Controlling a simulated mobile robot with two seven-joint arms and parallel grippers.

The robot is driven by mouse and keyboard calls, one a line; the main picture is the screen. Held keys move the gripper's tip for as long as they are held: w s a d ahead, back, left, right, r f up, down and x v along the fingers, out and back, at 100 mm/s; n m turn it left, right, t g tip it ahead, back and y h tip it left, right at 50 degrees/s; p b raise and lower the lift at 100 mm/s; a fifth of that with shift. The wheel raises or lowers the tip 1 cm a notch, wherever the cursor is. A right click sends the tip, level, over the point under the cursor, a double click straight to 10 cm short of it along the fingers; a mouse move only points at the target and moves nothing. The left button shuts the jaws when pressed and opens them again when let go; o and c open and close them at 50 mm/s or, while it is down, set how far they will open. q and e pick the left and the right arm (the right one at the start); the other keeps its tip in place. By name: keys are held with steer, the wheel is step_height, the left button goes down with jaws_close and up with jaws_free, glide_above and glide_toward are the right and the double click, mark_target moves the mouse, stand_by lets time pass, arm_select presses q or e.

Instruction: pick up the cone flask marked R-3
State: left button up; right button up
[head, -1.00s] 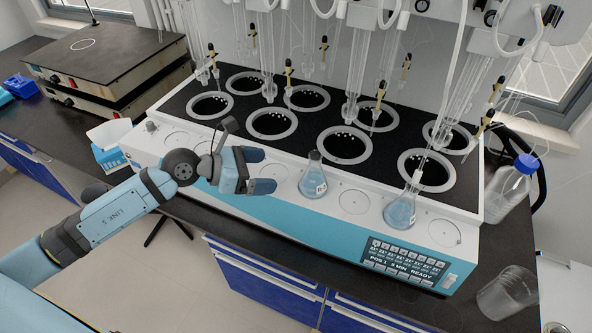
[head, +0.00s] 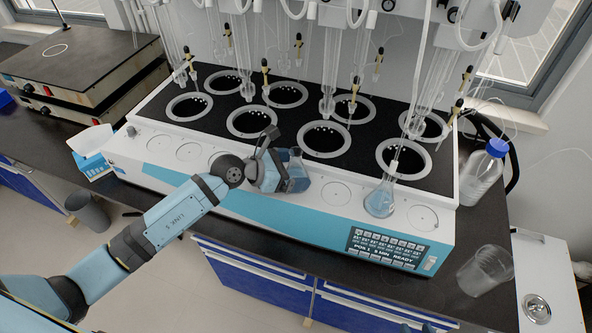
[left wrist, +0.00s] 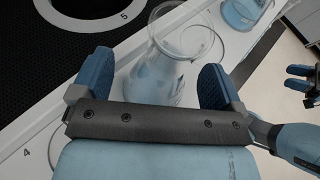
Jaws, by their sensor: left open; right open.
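A clear cone flask (head: 296,167) with blue liquid stands on the white front ledge of the distiller, partly hidden by my left gripper (head: 284,178) in the head view. In the left wrist view the flask (left wrist: 172,60) shows between the two open blue fingers of my left gripper (left wrist: 154,82), and I see no clear grip on it. Its marking cannot be read. A second cone flask (head: 380,199) with blue liquid stands further right on the ledge; it also shows in the left wrist view (left wrist: 243,10). My right gripper (left wrist: 303,84) is open and empty at the right edge of the left wrist view.
The distiller (head: 290,215) has several ringed wells with glass tubes hanging above. A blue-capped bottle (head: 482,175) and an empty beaker (head: 486,270) stand to its right. A tissue box (head: 92,160) and hot plates (head: 80,75) are at left.

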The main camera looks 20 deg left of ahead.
arm_select(q)
steer(key=shift+w+d+f, duration=0.2)
steer(key=shift+w+d, duration=0.1)
steer(key=shift+d, duration=0.05)
steer(key=c, duration=1.1)
steer(key=shift+o, duration=0.2)
steer(key=shift+r, duration=0.2)
